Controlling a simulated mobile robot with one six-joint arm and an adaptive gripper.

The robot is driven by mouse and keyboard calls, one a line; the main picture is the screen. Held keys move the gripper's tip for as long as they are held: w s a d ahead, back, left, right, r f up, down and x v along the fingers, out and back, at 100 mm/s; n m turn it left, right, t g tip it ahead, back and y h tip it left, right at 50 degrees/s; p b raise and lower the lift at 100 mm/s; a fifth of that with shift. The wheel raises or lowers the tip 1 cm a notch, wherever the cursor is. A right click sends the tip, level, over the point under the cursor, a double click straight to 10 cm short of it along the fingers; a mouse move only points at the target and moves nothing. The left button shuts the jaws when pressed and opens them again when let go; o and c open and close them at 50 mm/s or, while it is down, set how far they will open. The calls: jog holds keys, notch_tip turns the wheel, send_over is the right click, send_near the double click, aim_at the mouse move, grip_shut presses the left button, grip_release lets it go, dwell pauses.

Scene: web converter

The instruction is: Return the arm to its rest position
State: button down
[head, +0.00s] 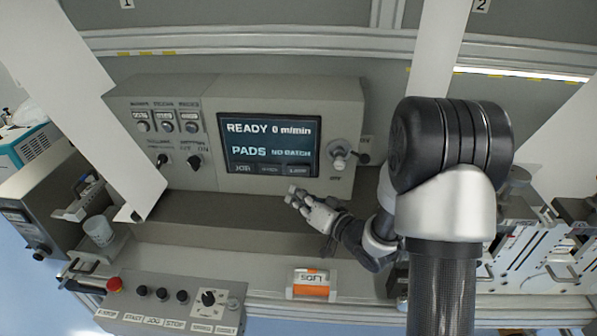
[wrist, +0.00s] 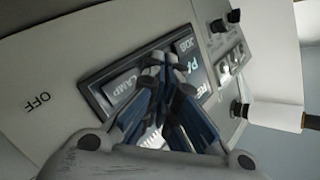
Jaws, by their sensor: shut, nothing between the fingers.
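My gripper (head: 293,195) is shut and empty in the head view, in front of the lower right part of the grey control panel (head: 290,92). It is apart from the panel as far as I can see. My arm reaches in from the bottom right. In the wrist view the closed fingers (wrist: 165,62) cover part of the panel's screen (wrist: 108,92). The screen (head: 268,145) reads READY 0 m/min, PADS and NO BATCH in the head view.
A lower button box (head: 172,305) with a red stop button (head: 114,284) stands at front left. An orange and white SOFT box (head: 311,284) sits on the ledge below my gripper. White web sheets (head: 440,45) hang on both sides.

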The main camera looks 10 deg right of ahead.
dwell(0.4)
jog(key=s+d+r+g+h, duration=0.4)
jog(key=s+d+r+h, duration=0.2)
jog(key=s+r+h, duration=0.3)
jog(key=s+a+n+g, duration=0.1)
jog(key=s+a+g, duration=0.1)
jog(key=s, duration=1)
jog(key=s+a+r+n+g+y, duration=0.1)
jog(key=s+a+g, duration=0.2)
jog(key=s, duration=1)
jog(key=shift+a+g+y, duration=0.3)
jog(key=shift+a+g, duration=0.05)
jog(key=shift+g, duration=0.15)
